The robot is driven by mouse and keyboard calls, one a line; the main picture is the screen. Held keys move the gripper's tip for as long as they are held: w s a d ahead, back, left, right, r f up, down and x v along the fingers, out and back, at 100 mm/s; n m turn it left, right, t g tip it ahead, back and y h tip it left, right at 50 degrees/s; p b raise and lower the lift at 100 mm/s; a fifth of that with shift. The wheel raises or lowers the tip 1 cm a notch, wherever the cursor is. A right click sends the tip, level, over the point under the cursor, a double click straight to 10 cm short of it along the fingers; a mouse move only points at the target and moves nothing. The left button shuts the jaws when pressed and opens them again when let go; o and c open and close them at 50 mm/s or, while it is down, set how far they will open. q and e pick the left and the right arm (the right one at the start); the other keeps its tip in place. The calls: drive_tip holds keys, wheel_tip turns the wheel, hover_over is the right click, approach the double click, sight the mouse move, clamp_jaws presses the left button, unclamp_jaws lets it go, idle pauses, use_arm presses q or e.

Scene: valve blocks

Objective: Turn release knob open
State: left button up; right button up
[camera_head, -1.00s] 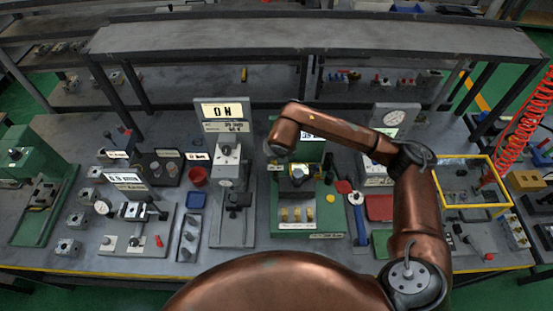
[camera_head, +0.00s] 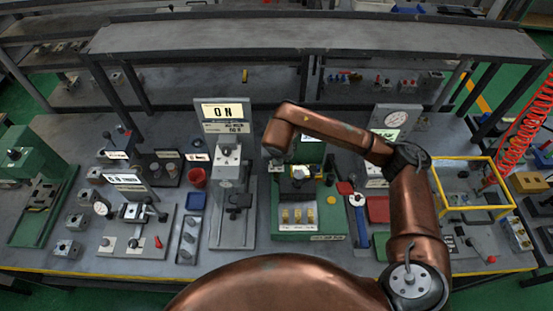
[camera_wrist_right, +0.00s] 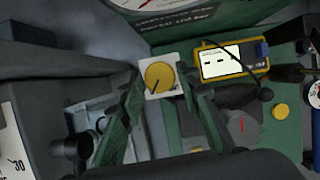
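A round yellow knob (camera_wrist_right: 159,76) with a dark slot mark sits on a white square block, seen in the right wrist view. I take it as the release knob. My right gripper (camera_wrist_right: 162,88) is open, with one green-grey finger on each side of the knob. Whether the fingertips touch the block cannot be told. In the head view my right arm reaches over the green station (camera_head: 282,236), and the dark right gripper (camera_head: 297,184) hangs above it. The knob cannot be made out clearly there. My left gripper is not in view.
A yellow meter (camera_wrist_right: 234,61) with a dark cable lies close to the right of the knob. A yellow button (camera_wrist_right: 280,111) is further right. In the head view, a grey press (camera_head: 232,225) stands left of the station, and a blue-handled tool (camera_head: 359,222) lies on its right.

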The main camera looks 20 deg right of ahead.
drive_tip(key=shift+o, duration=1.4)
drive_tip(key=v, duration=1.2)
drive_tip(key=shift+s, duration=0.1)
